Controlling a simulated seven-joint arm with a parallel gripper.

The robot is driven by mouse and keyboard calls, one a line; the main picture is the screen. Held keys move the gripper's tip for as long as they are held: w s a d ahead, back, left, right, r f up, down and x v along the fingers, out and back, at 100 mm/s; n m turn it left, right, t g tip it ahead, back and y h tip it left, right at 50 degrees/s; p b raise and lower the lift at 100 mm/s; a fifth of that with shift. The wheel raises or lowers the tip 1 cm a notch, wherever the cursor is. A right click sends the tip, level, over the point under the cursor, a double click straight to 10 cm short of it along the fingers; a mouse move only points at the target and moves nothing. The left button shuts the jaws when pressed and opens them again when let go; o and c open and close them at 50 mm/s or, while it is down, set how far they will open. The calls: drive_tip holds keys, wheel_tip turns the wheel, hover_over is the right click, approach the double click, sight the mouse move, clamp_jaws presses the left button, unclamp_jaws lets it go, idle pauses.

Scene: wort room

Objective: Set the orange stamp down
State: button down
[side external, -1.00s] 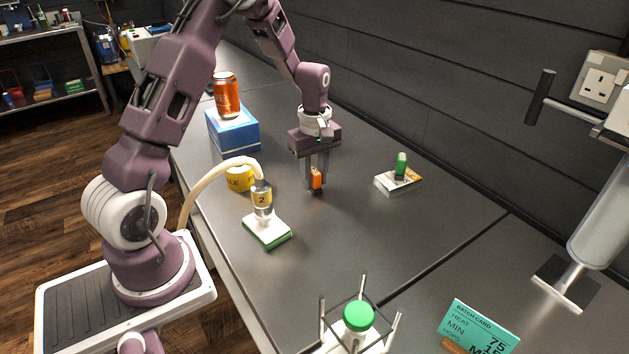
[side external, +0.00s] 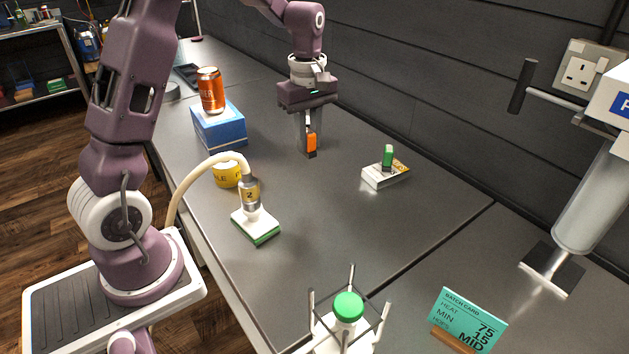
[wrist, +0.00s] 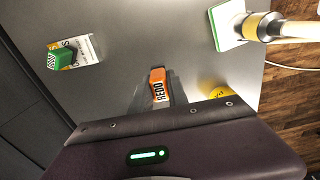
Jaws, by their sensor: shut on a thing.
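The orange stamp (side external: 311,143) is held between the fingers of my gripper (side external: 309,138), over the grey bench. It is roughly upright, with a dark lower end. In the wrist view the orange stamp (wrist: 158,86) shows the word REDO and sits between the two fingers (wrist: 158,98). I cannot tell exactly how far its lower end is from the bench top.
A green stamp (side external: 387,157) stands on a small white packet (side external: 384,178) to the right. A blue box (side external: 219,128) carries an orange can (side external: 211,92). A yellow tape roll (side external: 226,174) and hose-fed pad (side external: 255,226) lie left. Bare bench (side external: 330,215) lies in front.

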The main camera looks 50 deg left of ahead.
drive_tip(key=s+d, duration=0.2)
drive_tip(key=d, duration=0.9)
drive_tip(key=shift+n, duration=0.3)
wheel_tip(320, 180, down, 10)
drive_tip(key=shift+d+r, duration=0.1)
drive_tip(key=shift+d, duration=0.05)
drive_tip(key=c, duration=1.3)
unclamp_jaws()
